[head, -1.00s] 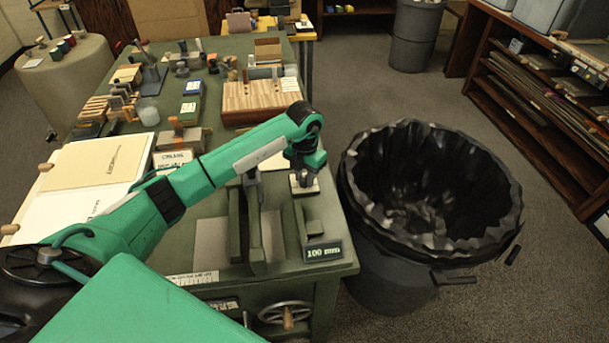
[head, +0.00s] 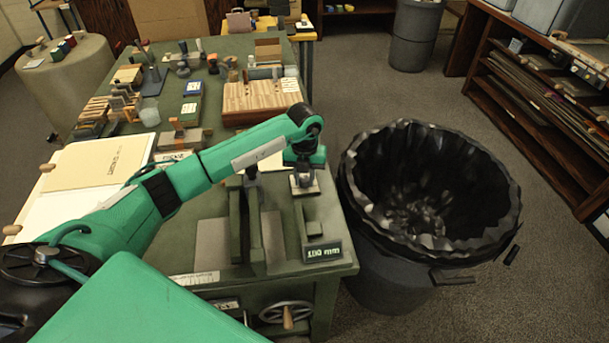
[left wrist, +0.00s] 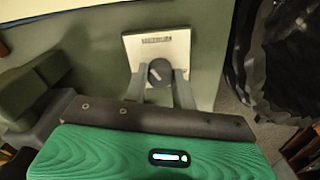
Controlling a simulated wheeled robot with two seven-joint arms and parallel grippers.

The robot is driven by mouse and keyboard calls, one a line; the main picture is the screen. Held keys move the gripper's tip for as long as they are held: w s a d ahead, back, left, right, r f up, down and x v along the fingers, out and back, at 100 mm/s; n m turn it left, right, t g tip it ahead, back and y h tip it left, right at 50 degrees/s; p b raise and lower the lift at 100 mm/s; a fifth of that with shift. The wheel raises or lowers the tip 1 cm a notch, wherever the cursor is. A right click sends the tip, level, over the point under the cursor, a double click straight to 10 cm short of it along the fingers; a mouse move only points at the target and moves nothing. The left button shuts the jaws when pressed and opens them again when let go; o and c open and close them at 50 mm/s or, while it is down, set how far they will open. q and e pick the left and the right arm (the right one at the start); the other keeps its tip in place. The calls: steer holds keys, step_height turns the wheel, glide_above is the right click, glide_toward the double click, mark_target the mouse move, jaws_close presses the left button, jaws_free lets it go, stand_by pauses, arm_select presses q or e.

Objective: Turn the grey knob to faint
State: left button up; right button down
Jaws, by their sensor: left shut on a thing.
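The grey knob (left wrist: 160,72) shows in the left wrist view as a dark round dial with a small pale mark on its face. It sits on a whitish square plate (left wrist: 178,40) whose printed label is too small to read, so I cannot tell which setting it points at. My left gripper (left wrist: 161,80) has one finger on each side of the knob and is shut on it. In the head view the left gripper (head: 303,181) points down over the plate (head: 305,191) at the bench's right edge, where it hides the knob. My right gripper is out of view.
A small dark sign (head: 323,252) stands at the bench's front right; its lettering is unclear. A black-lined bin (head: 430,255) stands close to the bench's right side. A green upright rail (head: 257,225) stands left of the gripper. Trays and tools crowd the bench's far part.

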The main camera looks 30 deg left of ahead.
arm_select(q)
steer(key=n, duration=0.2)
steer(key=shift+r+n, duration=0.1)
steer(key=shift+n, duration=0.3)
steer(key=shift+n+p, duration=0.5)
steer(key=shift+n, duration=1.1)
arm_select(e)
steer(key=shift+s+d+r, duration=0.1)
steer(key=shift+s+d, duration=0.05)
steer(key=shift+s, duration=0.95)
arm_select(q)
steer(key=shift+w, duration=0.1)
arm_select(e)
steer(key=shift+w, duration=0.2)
arm_select(q)
steer(key=o, duration=1)
